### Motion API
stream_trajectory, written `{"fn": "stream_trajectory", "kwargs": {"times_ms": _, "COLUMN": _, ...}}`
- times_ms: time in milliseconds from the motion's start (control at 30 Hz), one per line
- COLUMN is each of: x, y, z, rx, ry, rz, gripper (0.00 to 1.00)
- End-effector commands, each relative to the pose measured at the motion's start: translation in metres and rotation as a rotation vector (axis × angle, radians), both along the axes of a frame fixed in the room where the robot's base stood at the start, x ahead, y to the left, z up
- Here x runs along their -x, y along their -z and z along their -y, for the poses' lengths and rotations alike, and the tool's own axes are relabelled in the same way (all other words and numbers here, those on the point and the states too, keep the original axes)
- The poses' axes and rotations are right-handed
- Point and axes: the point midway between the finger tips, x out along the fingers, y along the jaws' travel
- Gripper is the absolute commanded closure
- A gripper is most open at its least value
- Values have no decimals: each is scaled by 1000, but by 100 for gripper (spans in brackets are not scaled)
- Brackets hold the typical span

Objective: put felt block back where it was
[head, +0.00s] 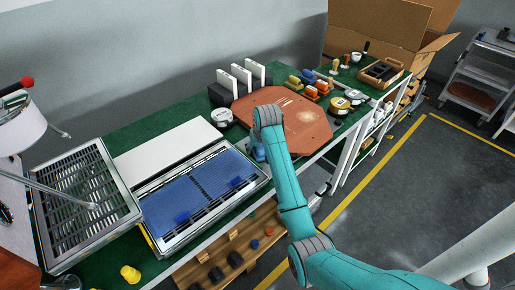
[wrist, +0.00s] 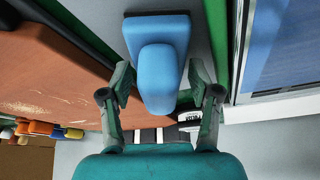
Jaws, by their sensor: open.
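A blue felt block (wrist: 158,35) with a rounded blue grip shows in the wrist view, its grip pointing down between my fingers. My gripper (wrist: 161,82) is open, with one finger on each side of the grip and a visible gap at both sides. In the head view a small part of the blue block (head: 258,153) shows beside my wrist, between the brown board and the blue-covered tray.
The brown board (head: 303,118) lies to the right, with white upright cards (head: 242,76) behind it. The blue-covered tray (head: 262,176) and a metal grate (head: 85,205) are left. Coloured tools (head: 310,88) and an open cardboard box (head: 380,25) stand beyond the board.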

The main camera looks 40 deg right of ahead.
Motion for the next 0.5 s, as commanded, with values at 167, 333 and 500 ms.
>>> {"fn": "stream_trajectory", "kwargs": {"times_ms": 167, "x": 9, "y": -25, "z": -3, "rx": 2, "ry": 0, "rz": 5, "gripper": 38}}
{"fn": "stream_trajectory", "kwargs": {"times_ms": 333, "x": 21, "y": -57, "z": -8, "rx": 2, "ry": 0, "rz": 5, "gripper": 38}}
{"fn": "stream_trajectory", "kwargs": {"times_ms": 500, "x": 33, "y": -85, "z": -12, "rx": 1, "ry": 0, "rz": 3, "gripper": 38}}
